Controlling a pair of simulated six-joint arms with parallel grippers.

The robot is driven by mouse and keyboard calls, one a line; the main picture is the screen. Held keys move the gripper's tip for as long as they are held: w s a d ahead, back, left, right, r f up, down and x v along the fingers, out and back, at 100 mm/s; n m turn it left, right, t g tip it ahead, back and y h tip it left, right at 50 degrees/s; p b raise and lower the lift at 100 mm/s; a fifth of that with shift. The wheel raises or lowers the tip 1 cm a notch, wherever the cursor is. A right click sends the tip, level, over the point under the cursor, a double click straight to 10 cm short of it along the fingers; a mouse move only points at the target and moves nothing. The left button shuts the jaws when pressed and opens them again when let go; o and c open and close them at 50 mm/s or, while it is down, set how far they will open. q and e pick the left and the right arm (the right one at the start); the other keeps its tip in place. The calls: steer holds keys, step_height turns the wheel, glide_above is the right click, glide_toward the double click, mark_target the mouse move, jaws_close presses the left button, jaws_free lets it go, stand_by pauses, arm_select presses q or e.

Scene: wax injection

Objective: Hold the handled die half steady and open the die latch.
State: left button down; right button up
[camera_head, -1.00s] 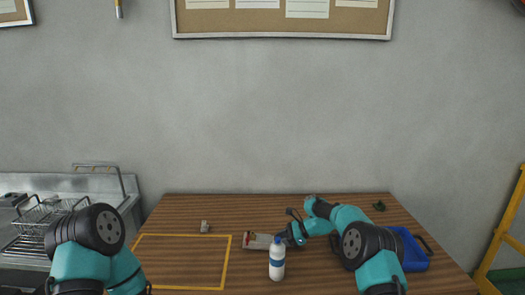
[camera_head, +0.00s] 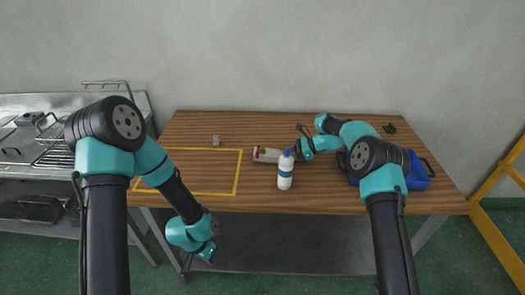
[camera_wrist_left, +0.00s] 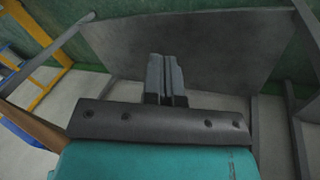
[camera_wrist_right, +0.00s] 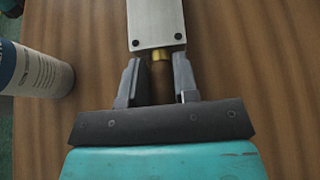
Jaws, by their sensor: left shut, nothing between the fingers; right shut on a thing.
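The die, a pale metal block (camera_head: 266,154), lies on the wooden table near its middle; its near end (camera_wrist_right: 157,22) shows in the right wrist view. A brass collar and a brown handle (camera_wrist_right: 161,82) extend from that end. My right gripper (camera_wrist_right: 157,72) is shut on the handle, with one finger on each side. My left gripper (camera_head: 208,254) hangs low in front of the table, below its top and far from the die. Its fingers (camera_wrist_left: 166,68) are shut and empty. I cannot make out the die latch.
A blue bin (camera_head: 416,170) is at the right. A yellow outlined area (camera_head: 239,172) on the left is empty. A small grey object (camera_head: 215,140) lies behind it.

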arm_select(q)
steer(key=w+d+r+m+g+y, duration=0.1)
steer(key=w+d+r+m, duration=0.4)
steer(key=r+m, duration=0.45)
steer(key=w+d+r+m+g+y, duration=0.1)
steer(key=w+d+r+m+y, duration=0.15)
steer(key=w+r+m, duration=0.65)
steer(key=w+d+r+m+t+y, duration=0.4)
steer(key=w+d+r, duration=0.7)
steer(key=w, duration=0.4)
steer(key=shift+w+r+t, duration=0.25)
steer(key=shift+r+t, duration=0.15)
steer(key=shift+t, duration=0.3)
steer(key=shift+d+f, duration=0.1)
steer(key=x, duration=1)
